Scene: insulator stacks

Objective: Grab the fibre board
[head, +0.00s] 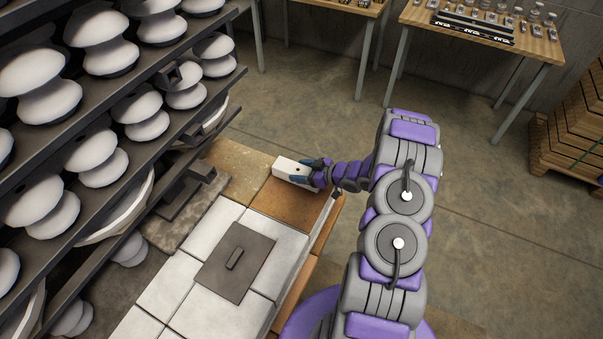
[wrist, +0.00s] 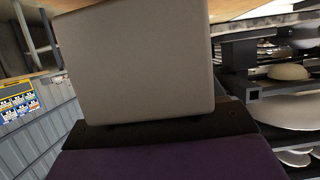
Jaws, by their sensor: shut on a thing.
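A white, block-shaped piece (head: 294,171), which I take as the fibre board, is at the far right end of the brick-topped surface, over brown tiles. My gripper (head: 312,173) reaches it from the right and is shut on its right end. In the wrist view the fibre board (wrist: 135,62) is a large pale grey slab with rounded corners, just beyond a dark finger (wrist: 160,132) of my gripper. Its far side is hidden, and I cannot tell whether it touches the tiles below.
A dark rack (head: 150,98) with white insulators stands close on the left. A dark plate with a handle (head: 236,262) lies on pale bricks (head: 187,308). Wooden tables (head: 487,35) stand at the back, stacked boards (head: 575,120) at right. The floor between is clear.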

